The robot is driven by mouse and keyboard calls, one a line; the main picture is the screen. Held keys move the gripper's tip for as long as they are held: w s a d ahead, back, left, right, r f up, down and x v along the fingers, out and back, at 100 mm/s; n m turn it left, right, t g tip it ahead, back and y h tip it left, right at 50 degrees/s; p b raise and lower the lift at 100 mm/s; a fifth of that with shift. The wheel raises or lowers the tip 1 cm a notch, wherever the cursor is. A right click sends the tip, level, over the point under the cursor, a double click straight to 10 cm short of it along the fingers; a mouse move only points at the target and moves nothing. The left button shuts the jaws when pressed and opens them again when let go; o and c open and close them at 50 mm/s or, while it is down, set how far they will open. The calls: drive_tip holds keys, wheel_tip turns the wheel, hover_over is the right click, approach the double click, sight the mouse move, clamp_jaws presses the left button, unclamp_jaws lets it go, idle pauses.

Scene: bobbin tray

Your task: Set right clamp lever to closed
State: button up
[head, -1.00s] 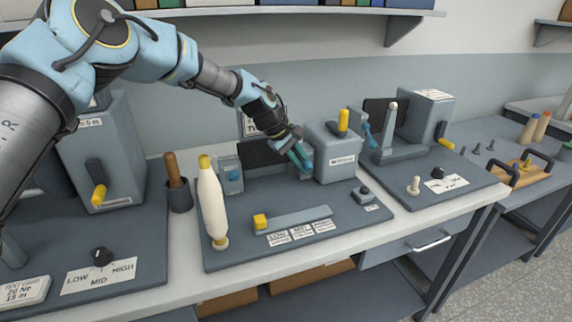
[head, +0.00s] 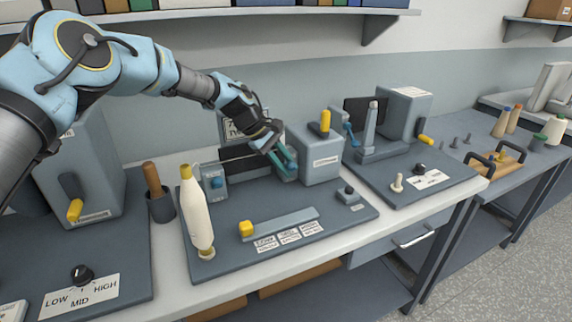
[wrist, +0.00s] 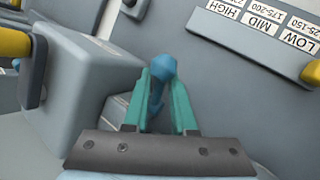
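The right clamp lever is blue; its faceted end (wrist: 163,69) shows between my teal fingertips in the wrist view. My gripper (wrist: 161,82) looks shut on it, with a fingertip close against each side. In the head view my gripper (head: 284,162) is at the left side of the grey box on the middle station, and its fingers mostly hide the lever. The left clamp (head: 214,182) is a grey block with a blue knob, apart from my gripper. I cannot tell the right lever's exact angle.
The grey box (head: 322,163) with a yellow-topped lever (head: 325,122) stands close beside my gripper. A cream bobbin (head: 196,220) stands at the front left. A slider bar with a yellow knob (head: 246,229) lies in front. The board's middle is clear.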

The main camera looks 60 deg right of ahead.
drive_tip(key=o, duration=0.4)
drive_tip(key=shift+s+r, duration=0.3)
drive_tip(key=shift+s, duration=0.2)
drive_tip(key=shift+o, duration=0.3)
drive_tip(key=shift+w, duration=0.35)
drive_tip(key=b+v, duration=0.4)
drive_tip(key=v, duration=0.6)
drive_tip(key=shift+a+r, duration=0.15)
drive_tip(key=shift+r, duration=0.15)
